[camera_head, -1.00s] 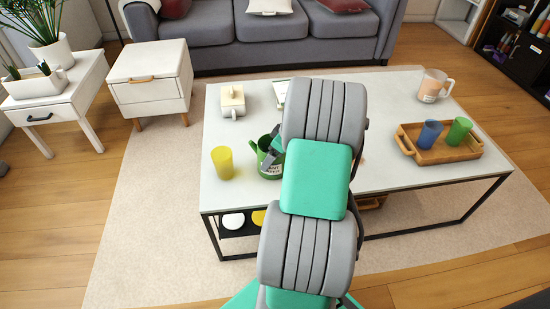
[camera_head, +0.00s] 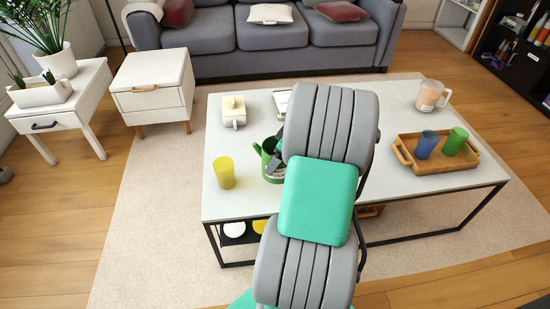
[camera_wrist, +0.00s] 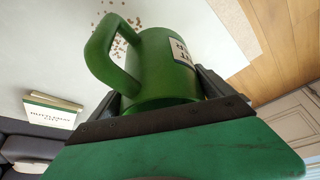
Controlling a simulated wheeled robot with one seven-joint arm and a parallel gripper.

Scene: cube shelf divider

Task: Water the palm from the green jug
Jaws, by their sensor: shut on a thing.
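The green jug (camera_head: 266,154) shows at the left of my arm, over the coffee table's left part. It carries a pale label with dark letters. In the wrist view the jug (camera_wrist: 165,65) sits between my fingers, its handle toward the left. My gripper (camera_wrist: 158,98) is shut on the jug's body; in the head view my arm partly hides both. I cannot tell exactly how high the jug is. The palm (camera_head: 38,22) stands in a white pot (camera_head: 56,60) on the white side table at far left, apart from my gripper.
A wooden tray (camera_head: 405,157) holds blue and green cups at right. A white planter (camera_head: 42,91) stands before the palm. Small brown bits (camera_wrist: 122,38) lie on the tabletop.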

